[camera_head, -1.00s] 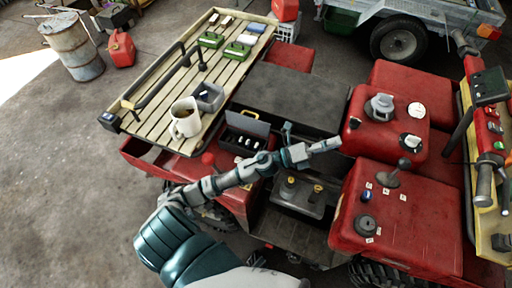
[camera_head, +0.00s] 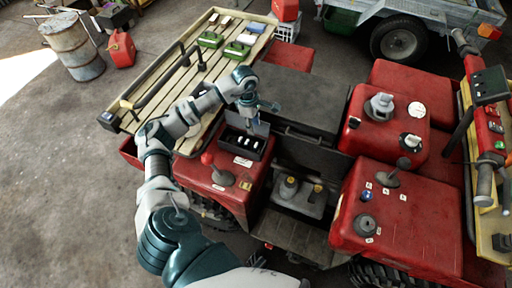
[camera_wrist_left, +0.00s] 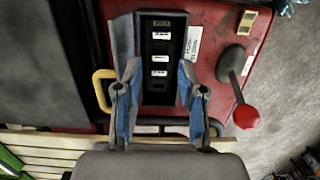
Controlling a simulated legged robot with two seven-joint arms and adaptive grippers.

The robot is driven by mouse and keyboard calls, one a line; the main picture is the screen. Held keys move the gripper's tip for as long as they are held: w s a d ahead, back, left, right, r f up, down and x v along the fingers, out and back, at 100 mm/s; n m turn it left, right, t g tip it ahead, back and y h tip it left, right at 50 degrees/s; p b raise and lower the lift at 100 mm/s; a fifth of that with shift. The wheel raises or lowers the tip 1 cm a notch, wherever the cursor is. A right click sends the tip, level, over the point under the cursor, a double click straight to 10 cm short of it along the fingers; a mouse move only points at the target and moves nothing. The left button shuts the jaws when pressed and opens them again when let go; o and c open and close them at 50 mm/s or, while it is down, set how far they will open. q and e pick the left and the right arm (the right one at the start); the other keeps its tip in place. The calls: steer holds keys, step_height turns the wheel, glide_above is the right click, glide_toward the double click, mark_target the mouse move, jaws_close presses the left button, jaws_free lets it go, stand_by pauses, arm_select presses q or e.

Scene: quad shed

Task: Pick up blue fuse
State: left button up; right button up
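The open black fuse box (camera_head: 243,143) sits on the red vehicle body, with its grey lid raised. In the left wrist view, the fuse box (camera_wrist_left: 180,48) shows several pale pieces in a column down its middle. I cannot make out a blue fuse among them. My left gripper (camera_head: 263,107) is above the box, pointing down, in the head view. In the left wrist view, the left gripper (camera_wrist_left: 160,98) is open and empty, its blue-padded fingers apart on either side of the box's near part. My right gripper is not in view.
A red-knobbed lever (camera_wrist_left: 246,116) stands beside the box. A slatted wooden rack (camera_head: 150,108) with several small boxes lies behind my left arm. A battery (camera_head: 300,194) with yellow caps sits in the recess to the right. Red panels with knobs are further right.

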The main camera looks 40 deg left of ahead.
arm_select(q)
glide_above(256, 145)
steer(key=f, duration=0.5)
steer(key=shift+w+a+f, duration=0.1)
steer(key=shift+a+f, duration=0.1)
steer(key=shift+a, duration=0.05)
steer(key=shift+a+f, duration=0.15)
steer(key=shift+f, duration=0.75)
steer(key=f, duration=0.4)
steer(key=shift+d+f, duration=0.3)
steer(key=c, duration=0.4)
